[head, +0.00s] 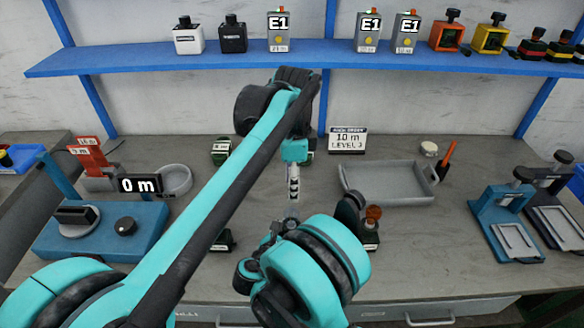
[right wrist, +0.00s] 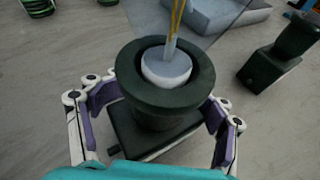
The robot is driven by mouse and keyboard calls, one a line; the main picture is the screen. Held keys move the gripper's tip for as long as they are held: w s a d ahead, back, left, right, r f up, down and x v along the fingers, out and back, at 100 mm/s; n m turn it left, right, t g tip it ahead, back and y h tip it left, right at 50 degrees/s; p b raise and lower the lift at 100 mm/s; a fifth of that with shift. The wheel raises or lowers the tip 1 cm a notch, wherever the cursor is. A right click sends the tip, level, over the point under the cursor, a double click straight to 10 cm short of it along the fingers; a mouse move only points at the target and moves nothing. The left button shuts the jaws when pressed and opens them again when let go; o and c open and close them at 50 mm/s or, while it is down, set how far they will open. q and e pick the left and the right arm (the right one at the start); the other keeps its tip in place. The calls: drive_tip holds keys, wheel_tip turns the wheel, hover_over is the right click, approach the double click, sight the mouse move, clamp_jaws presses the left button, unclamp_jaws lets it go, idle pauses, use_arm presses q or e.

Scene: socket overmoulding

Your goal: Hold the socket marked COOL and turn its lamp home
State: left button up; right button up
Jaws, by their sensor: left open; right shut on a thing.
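In the right wrist view, my right gripper (right wrist: 158,120) is shut on a dark green socket (right wrist: 183,92), one finger on each side. A pale, round-based piece (right wrist: 166,68), seemingly the lamp, sits in the socket's round cup, with a thin stem and yellow strands rising from it. I cannot read a COOL mark on this socket. In the head view, my left gripper (head: 293,185) points down, open, above the area of my right gripper (head: 268,240). My right arm hides most of the held socket there. I cannot tell whether the left gripper touches the lamp.
Other sockets stand around: one at back left (head: 221,150), one at front left (head: 222,241), one with an orange-brown top (head: 371,226) at right. A grey tray (head: 388,202) lies right of centre. A blue device (head: 105,232) reading 0 m stands left. A blue shelf (head: 130,64) spans the back.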

drive_tip(key=o, duration=1.4)
